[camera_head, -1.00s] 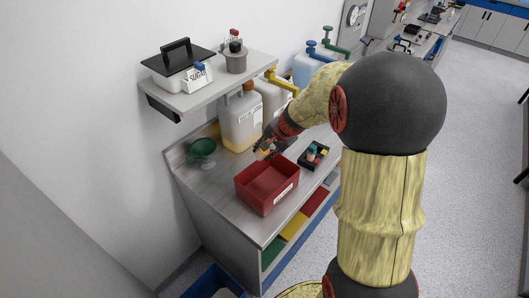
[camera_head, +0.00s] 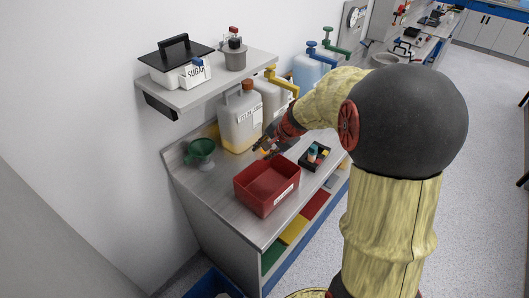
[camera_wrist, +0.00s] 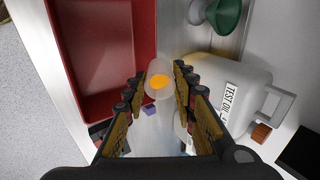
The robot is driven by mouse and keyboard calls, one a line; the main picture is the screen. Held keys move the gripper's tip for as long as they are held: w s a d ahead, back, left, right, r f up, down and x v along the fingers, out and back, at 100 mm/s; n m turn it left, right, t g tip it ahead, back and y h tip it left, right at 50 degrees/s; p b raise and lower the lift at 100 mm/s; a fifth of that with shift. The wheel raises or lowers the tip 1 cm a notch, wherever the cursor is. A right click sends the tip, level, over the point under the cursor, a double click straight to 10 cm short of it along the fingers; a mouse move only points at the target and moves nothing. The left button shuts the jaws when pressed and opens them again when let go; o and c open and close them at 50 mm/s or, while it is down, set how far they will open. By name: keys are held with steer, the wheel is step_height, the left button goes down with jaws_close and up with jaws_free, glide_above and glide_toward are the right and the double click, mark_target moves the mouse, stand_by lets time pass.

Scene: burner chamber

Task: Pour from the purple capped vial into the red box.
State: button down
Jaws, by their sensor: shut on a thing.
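A translucent vial (camera_wrist: 159,80) with orange contents sits between the fingertips of my gripper (camera_wrist: 158,90) in the wrist view. My gripper is shut on it. A small purple patch (camera_wrist: 149,110) shows just below the vial; I cannot tell whether it is the vial's cap. In the head view my gripper (camera_head: 264,149) is above the counter, behind the red box (camera_head: 262,202) and in front of the large jug. The vial is too small to make out there. The red box is open and looks empty; it also shows at the left of the wrist view (camera_wrist: 105,98).
A translucent jug (camera_head: 240,123) with yellow liquid stands close behind my gripper. A green funnel (camera_head: 201,148) is left of it. A small black tray (camera_head: 312,158) with small items lies right of the box. A shelf (camera_head: 215,88) hangs above.

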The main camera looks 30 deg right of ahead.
steer(key=shift+s+f+t+y+b, duration=0.15)
steer(key=shift+t+b, duration=0.45)
steer(key=shift+b, duration=2.85)
steer(key=shift+f+t+y+b, duration=0.1)
steer(key=shift+t+y+b, duration=0.35)
steer(key=shift+b, duration=3)
steer(key=shift+f+t+b, duration=0.15)
steer(key=shift+t+b, duration=0.6)
steer(key=shift+b, duration=2.1)
steer(key=shift+s+f+t+b, duration=0.1)
steer(key=shift+f+t+b, duration=0.15)
steer(key=shift+b, duration=0.7)
